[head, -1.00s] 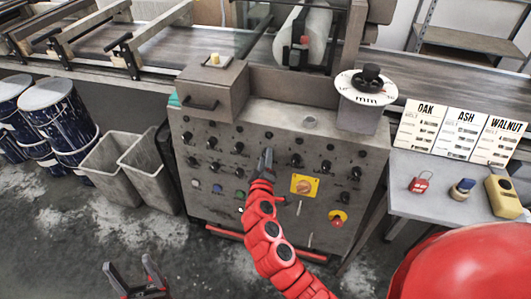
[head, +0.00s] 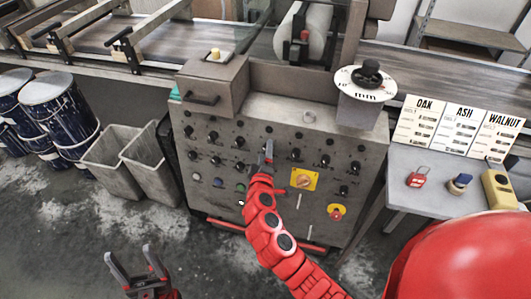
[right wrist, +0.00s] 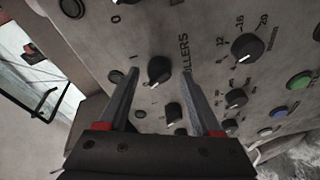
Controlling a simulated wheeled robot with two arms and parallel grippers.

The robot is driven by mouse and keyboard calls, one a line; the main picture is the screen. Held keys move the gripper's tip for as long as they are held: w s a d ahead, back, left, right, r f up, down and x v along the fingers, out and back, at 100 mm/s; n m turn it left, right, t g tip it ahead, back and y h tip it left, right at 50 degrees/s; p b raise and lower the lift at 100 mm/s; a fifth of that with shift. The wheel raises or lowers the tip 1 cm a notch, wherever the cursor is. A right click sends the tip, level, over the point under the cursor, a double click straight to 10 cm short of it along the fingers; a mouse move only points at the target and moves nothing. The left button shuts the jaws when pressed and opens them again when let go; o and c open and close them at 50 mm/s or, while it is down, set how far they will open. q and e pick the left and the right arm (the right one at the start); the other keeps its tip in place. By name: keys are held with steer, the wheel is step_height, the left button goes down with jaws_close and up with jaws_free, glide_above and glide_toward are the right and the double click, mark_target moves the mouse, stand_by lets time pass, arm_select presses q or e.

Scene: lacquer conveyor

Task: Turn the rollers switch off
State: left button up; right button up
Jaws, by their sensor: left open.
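The rollers switch (right wrist: 159,70) is a round black knob on the grey panel in the right wrist view. The lettering beside it is partly covered, with "LLERS" readable, and a "1" stands to its upper left. A pale pointer mark shows on the knob's lower side. My right gripper (right wrist: 160,72) is open, with one finger on each side of the knob; I cannot tell whether they touch it. In the head view my right gripper (head: 267,152) is at the panel front and hides the knob. My left gripper (head: 137,264) is open and empty above the floor at lower left.
The control panel (head: 235,213) carries several other black knobs close by, a yellow-plated switch (head: 304,180) and a red button (head: 336,212). Grey bins (head: 150,165) and blue drums (head: 60,115) stand left. A side table (head: 400,180) stands right.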

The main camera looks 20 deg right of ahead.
steer(key=b+v, duration=0.3)
steer(key=v, duration=1.4)
steer(key=shift+s, duration=0.15)
steer(key=shift+a, duration=0.15)
